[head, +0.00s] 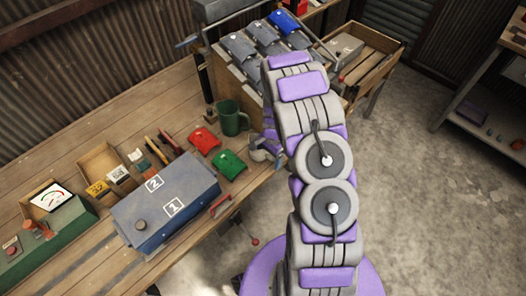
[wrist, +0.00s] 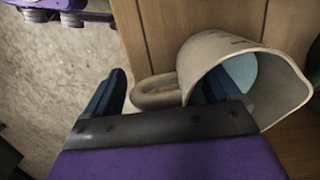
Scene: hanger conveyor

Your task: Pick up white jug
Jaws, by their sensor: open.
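The white jug (wrist: 205,50) is large in the wrist view, off-white, with its wide mouth facing the camera and its looped handle (wrist: 155,92) on the left. My gripper (wrist: 172,82) is open around the handle side. Its left finger is outside, left of the handle. Its right finger shows within the jug's mouth, and the inside beyond it looks pale blue. I cannot tell whether either finger touches the jug. In the head view my arm hides most of this spot, and only a small pale shape shows at the bench edge beside my gripper.
A green mug (head: 230,119) stands left of my arm on the wooden bench (head: 85,120). Red (head: 204,140) and green (head: 229,164) pouches and a blue-grey box (head: 165,200) lie nearby. A rack of grey pouches (head: 242,48) stands behind. Concrete floor (head: 420,190) is open at right.

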